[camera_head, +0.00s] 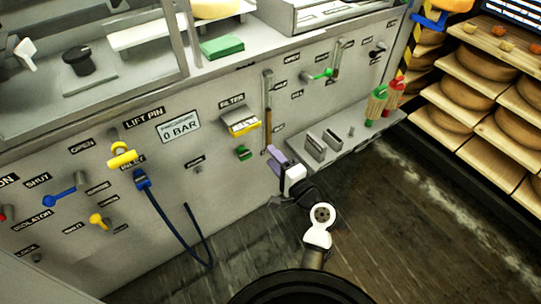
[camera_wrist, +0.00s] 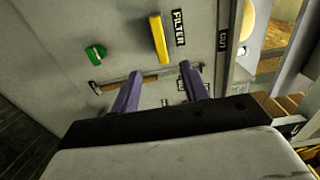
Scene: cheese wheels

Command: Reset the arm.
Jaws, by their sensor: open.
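My gripper (camera_head: 277,163) has purple fingers and is in front of the grey panel, below the yellow filter piece and left of a small shelf. In the wrist view my gripper (camera_wrist: 157,80) shows two purple fingers spread apart, with no object clearly held between them. A long thin tool with a wooden part (camera_head: 268,125) hangs upright on the panel close to the fingertips. In the wrist view this tool (camera_wrist: 112,84) lies across behind the fingers; whether they touch it cannot be told. My arm reaches up from the bottom of the head view.
The panel carries a yellow filter piece (camera_head: 241,124), a green knob (camera_head: 243,153), a blue lever (camera_head: 58,197) and a yellow lever (camera_head: 122,155). A blue hose (camera_head: 165,220) hangs left. A narrow shelf (camera_head: 338,146) juts out right. Cheese racks (camera_head: 478,108) stand far right. Floor between is clear.

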